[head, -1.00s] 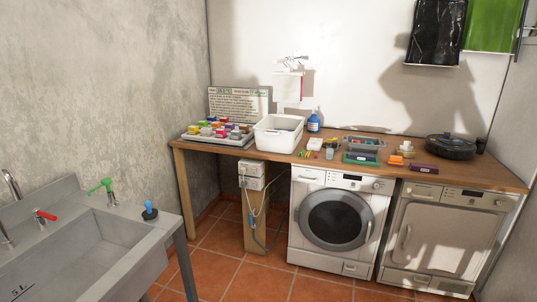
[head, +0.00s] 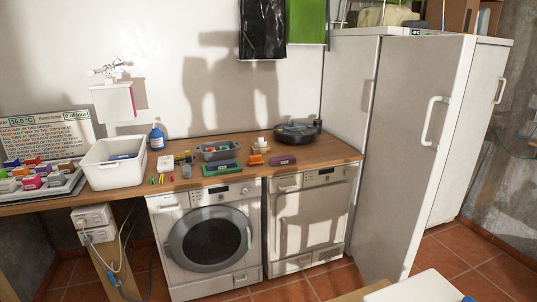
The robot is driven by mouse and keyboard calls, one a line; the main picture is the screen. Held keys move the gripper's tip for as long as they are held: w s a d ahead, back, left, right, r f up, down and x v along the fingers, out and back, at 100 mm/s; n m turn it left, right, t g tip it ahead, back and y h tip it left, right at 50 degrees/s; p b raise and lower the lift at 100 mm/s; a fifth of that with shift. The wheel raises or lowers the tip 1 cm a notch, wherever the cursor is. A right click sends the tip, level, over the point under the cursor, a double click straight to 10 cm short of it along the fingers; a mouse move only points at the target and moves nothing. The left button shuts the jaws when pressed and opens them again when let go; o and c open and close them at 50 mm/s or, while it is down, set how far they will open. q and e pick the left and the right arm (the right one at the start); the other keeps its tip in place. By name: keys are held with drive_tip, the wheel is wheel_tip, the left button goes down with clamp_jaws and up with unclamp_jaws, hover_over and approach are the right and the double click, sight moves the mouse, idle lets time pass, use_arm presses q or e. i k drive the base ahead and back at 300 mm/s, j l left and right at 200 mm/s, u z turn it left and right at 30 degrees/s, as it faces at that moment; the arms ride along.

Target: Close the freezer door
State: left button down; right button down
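The tall white freezer (head: 351,85) stands at the right in the head view, just past the end of the wooden counter. Its door (head: 405,150) appears to stand partly open, swung out towards me, with its outer face and white handle (head: 432,120) showing. The handle is near the door's right edge. A small display (head: 416,32) shows at the top of the freezer. The freezer's inside is hidden behind the door. Neither of my grippers is in view.
A second white tall unit with its own handle (head: 500,90) stands right of the door. A washing machine (head: 208,240) and dryer (head: 308,220) sit under the counter (head: 340,152). A white-topped surface (head: 428,287) lies at the bottom edge. Tiled floor (head: 450,262) shows at the right.

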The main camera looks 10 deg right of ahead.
sight(422, 82)
drive_tip(key=i+j+z, duration=0.2)
drive_tip(key=z, duration=0.2)
drive_tip(key=i+j+z, duration=0.2)
drive_tip(key=z, duration=0.2)
drive_tip(key=i+j+z, duration=0.1)
drive_tip(key=j+z, duration=0.3)
drive_tip(key=i+j+z, duration=0.15)
drive_tip(key=j+z, duration=0.15)
drive_tip(key=i+j+z, duration=0.25)
drive_tip(key=j, duration=0.2)
drive_tip(key=i+j+u, duration=0.1)
drive_tip(key=i+u, duration=0.6)
drive_tip(key=i, duration=0.1)
